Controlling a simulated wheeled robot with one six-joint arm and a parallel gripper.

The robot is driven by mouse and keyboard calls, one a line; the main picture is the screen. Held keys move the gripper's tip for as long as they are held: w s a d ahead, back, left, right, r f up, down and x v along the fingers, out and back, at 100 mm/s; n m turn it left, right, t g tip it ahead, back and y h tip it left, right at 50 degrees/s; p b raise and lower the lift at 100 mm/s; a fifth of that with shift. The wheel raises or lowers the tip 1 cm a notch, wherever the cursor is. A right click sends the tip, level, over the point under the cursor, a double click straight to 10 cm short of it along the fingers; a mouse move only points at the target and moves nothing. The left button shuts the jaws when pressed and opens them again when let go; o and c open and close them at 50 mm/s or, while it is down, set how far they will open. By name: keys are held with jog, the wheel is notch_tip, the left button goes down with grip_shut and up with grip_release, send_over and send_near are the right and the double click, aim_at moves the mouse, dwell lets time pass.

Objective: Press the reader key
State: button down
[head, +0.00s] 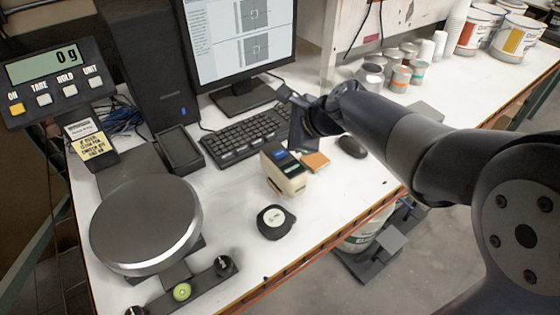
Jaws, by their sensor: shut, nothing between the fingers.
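The reader (291,184) is a small beige handheld device with a dark top face, standing on the white bench in front of the keyboard. A small lit screen shows on its dark top. Its key is too small to make out for certain. My gripper (299,142) is shut and empty, pointing down just behind the reader's far right side as seen in the head view. I cannot tell whether its tips touch anything; part of it is dark against the dark keyboard.
An orange-brown block (315,161) and a black mouse (352,147) lie to the reader's right. A scale (145,225) stands left, the keyboard (240,137) behind. Several cans (401,78) stand at the back right.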

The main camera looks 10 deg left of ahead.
aim_at(284, 155)
jog(key=shift+f+b, duration=0.7)
jog(key=shift+f, duration=0.75)
jog(key=shift+f, duration=0.1)
dwell(0.8)
jog(key=shift+f, duration=0.3)
jog(key=shift+f+b, duration=0.4)
jog(key=shift+b, duration=0.1)
dwell(0.4)
jog(key=shift+r, duration=0.1)
jog(key=shift+r+p, duration=0.75)
jog(key=shift+p, duration=0.1)
notch_tip(284, 155, up, 5)
jog(key=p, duration=0.4)
jog(key=shift+p, duration=0.4)
